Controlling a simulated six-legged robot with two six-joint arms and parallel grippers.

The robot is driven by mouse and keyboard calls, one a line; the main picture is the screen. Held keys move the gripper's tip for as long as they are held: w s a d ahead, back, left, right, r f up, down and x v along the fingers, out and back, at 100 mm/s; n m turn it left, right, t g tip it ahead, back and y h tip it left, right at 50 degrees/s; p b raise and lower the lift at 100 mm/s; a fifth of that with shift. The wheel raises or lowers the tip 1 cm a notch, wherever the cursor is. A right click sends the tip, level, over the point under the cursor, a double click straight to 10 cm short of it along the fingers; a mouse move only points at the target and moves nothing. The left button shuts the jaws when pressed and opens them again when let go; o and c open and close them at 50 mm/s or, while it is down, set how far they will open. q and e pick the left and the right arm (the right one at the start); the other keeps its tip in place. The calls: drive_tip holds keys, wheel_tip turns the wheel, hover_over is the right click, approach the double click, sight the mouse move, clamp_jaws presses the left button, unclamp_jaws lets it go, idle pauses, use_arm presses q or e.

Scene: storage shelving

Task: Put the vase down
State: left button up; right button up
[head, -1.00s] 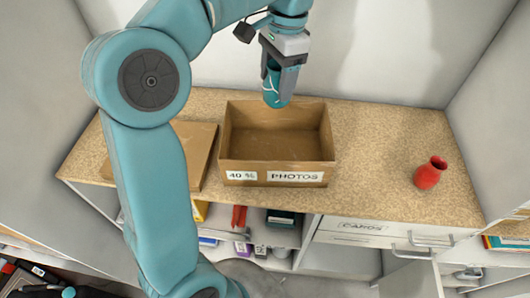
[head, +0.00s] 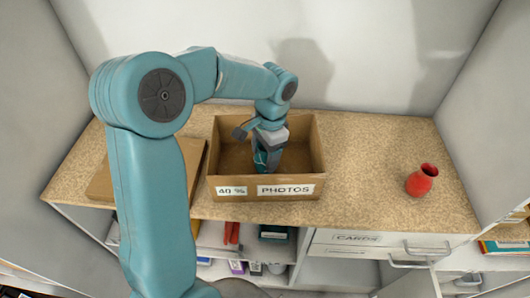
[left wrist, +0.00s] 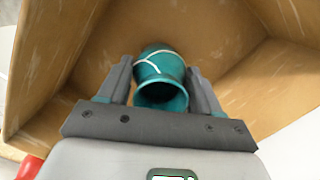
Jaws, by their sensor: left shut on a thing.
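A teal vase (left wrist: 160,72) with a pale line around it is between the two fingers of my left gripper (left wrist: 163,88) in the left wrist view. The gripper is shut on it. In the head view my left gripper (head: 267,158) reaches down inside the open cardboard box (head: 309,157) labelled PHOTOS. The vase (head: 260,157) shows only in part there, in front of the box's inside. I cannot tell whether its lower end touches the box floor. My right gripper is not in view.
A red vase (head: 422,180) stands on the right of the speckled counter (head: 365,165). A flat brown board or box (head: 108,182) lies left of the PHOTOS box. The counter between the box and the red vase is clear. Shelves and drawers are below.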

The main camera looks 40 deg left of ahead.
use_arm(q)
drive_tip(key=shift+w+f, duration=0.2)
drive_tip(key=shift+f, duration=0.1)
drive_tip(key=shift+s, duration=0.15)
